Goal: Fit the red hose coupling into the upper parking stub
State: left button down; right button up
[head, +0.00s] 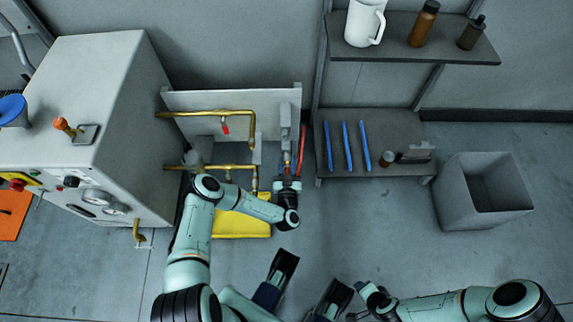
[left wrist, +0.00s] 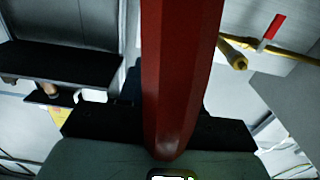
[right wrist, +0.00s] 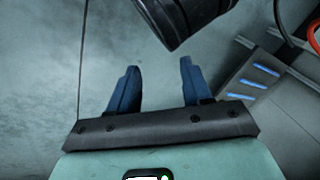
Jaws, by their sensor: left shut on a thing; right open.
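The red hose coupling (left wrist: 180,80) fills the middle of the left wrist view as a long dark-red body. My left gripper (head: 288,184) is shut on it beside the pipework; the fingers hide much of the coupling in the head view. A brass pipe end (left wrist: 235,60) shows right of the coupling in the left wrist view, apart from it. I cannot tell which fitting is the upper parking stub. My right gripper (right wrist: 157,85) is open and empty in the right wrist view, over grey floor.
An upper brass pipe (head: 205,113) with a red handle (head: 225,127) and a lower brass pipe (head: 210,167) run from the grey machine (head: 100,75). A shelf with blue rods (head: 347,147) stands right of my left gripper. A grey bin (head: 457,197) stands farther right.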

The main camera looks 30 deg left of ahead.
aim_at(286, 156)
pick_arm(q)
jog(key=shift+s+a+f, duration=0.15)
jog(key=shift+f, duration=0.05)
pick_arm(e)
jog(key=shift+s, duration=0.1)
pick_arm(q)
jog(key=shift+r+p, duration=0.1)
jog(key=shift+p, duration=0.2)
jog(key=shift+w+a, duration=0.15)
jog(key=shift+w, duration=0.2)
jog(key=b+x, duration=0.1)
jog(key=x, duration=0.2)
jog(key=shift+w+a+b, duration=0.1)
jog(key=shift+w+b, duration=0.05)
jog(key=shift+b, duration=0.15)
jog(key=shift+b+x, duration=0.3)
jog(key=shift+x, duration=0.55)
pick_arm(e)
jog(key=shift+w+d+f+t+h, duration=0.2)
jog(key=shift+w+d+f, duration=0.2)
jog(key=shift+w, duration=0.25)
jog(key=shift+w+d+f+t+h, duration=0.1)
jog(key=shift+w+d+f+t, duration=0.25)
jog(key=shift+w, duration=0.3)
pick_arm(q)
jog(key=shift+p, duration=0.45)
pick_arm(e)
jog(key=shift+a+r, duration=0.1)
jog(key=shift+r, duration=0.35)
